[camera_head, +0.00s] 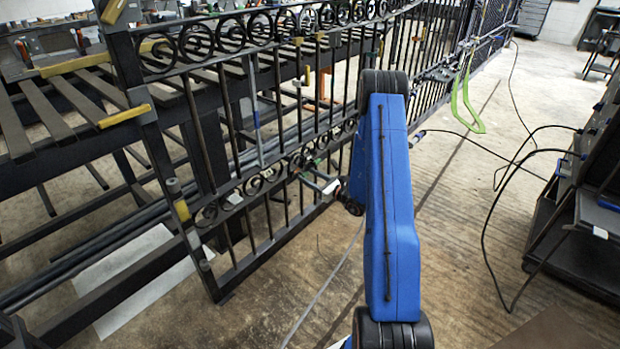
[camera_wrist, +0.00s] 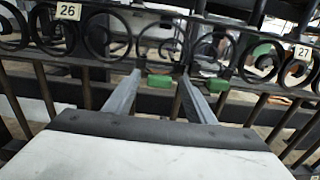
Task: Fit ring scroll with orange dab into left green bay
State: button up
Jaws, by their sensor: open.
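My gripper (camera_wrist: 160,76) is open in the wrist view, its two grey fingers pointing at a row of black iron scrolls (camera_wrist: 154,42). A scroll shows just beyond and between the fingertips; I cannot tell whether they touch it. One green block (camera_wrist: 159,81) shows between the fingers, and another green block (camera_wrist: 218,85) lies just to the right. I cannot make out an orange dab on any scroll. In the head view my gripper (camera_head: 318,183) is small beside the gate's lower scroll row (camera_head: 268,172), partly hidden by my blue arm.
Number tags 26 (camera_wrist: 68,11) and 27 (camera_wrist: 302,52) mark the rail. The black gate (camera_head: 240,110) runs from lower left to upper right. A dark slatted rack (camera_head: 60,110) stands behind it. Cables and a dark cart (camera_head: 575,245) are at right; the floor between is mostly clear.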

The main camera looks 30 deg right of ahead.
grip_shut()
jog(key=shift+x, duration=1.4)
grip_release()
jog(key=v, duration=1.7)
jog(key=shift+s, duration=0.2)
jog(key=shift+r, duration=0.15)
